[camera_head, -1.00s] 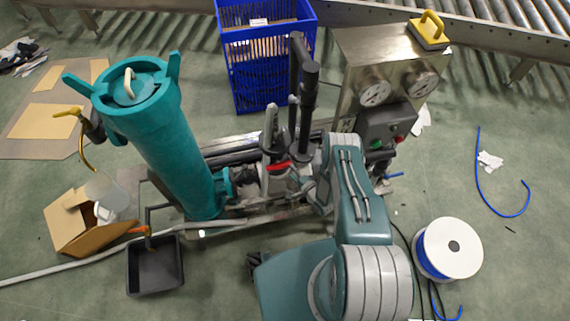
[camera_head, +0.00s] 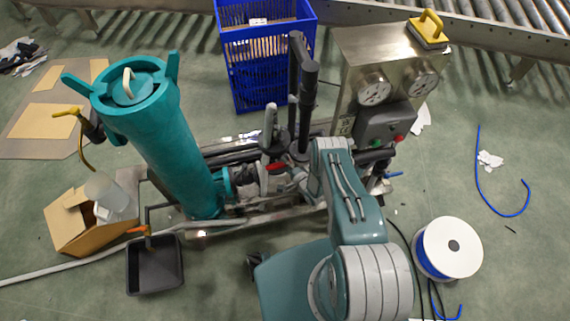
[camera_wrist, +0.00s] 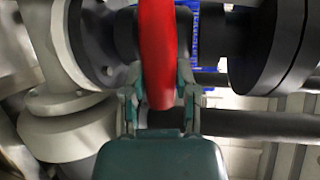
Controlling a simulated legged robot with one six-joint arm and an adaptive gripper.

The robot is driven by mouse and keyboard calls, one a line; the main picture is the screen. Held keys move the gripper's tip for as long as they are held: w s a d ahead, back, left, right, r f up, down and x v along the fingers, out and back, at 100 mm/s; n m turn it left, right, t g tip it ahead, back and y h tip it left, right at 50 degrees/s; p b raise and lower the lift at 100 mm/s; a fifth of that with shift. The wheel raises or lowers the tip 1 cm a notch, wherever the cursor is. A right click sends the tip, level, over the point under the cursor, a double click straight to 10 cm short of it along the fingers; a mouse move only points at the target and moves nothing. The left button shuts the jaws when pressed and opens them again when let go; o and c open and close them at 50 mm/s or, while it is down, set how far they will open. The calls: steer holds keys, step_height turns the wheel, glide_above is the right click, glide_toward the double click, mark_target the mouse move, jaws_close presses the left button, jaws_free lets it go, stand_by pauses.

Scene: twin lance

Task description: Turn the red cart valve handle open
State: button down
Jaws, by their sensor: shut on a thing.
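The red valve handle (camera_wrist: 158,50) stands upright in the middle of the wrist view, with my gripper's two fingers (camera_wrist: 159,88) on either side of its lower part. My gripper is shut on it. In the head view only a small piece of the red handle (camera_head: 275,167) shows, low among the cart's pipes. My arm and the pipework hide most of my gripper there. The cart (camera_head: 215,229) carries a tall teal filter housing (camera_head: 160,140) at left and a steel gauge box (camera_head: 393,55) at right.
Black upright pipes (camera_head: 304,100) rise close behind the handle. A blue crate (camera_head: 262,60) stands behind the cart. A black tray (camera_head: 155,268) and a cardboard box (camera_head: 75,235) lie at front left. A spool of blue hose (camera_head: 448,250) sits at right, with open floor beyond.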

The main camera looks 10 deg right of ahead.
steer(key=shift+w+r+n, duration=0.1)
steer(key=shift+r+n, duration=0.05)
steer(key=shift+n, duration=0.15)
steer(key=shift+a+r+n+g+h, duration=0.15)
steer(key=shift+r+n+g+h, duration=0.2)
steer(key=shift+n+h, duration=0.45)
steer(key=shift+a+r+n+g+h, duration=0.15)
steer(key=shift+r+n+g+h, duration=0.25)
steer(key=shift+n, duration=0.7)
steer(key=shift+w, duration=0.1)
steer(key=shift+c, duration=2)
jaws_free()
steer(key=shift+s+d, duration=0.1)
steer(key=shift+s, duration=0.2)
steer(key=v, duration=1.1)
steer(key=shift+s, duration=0.3)
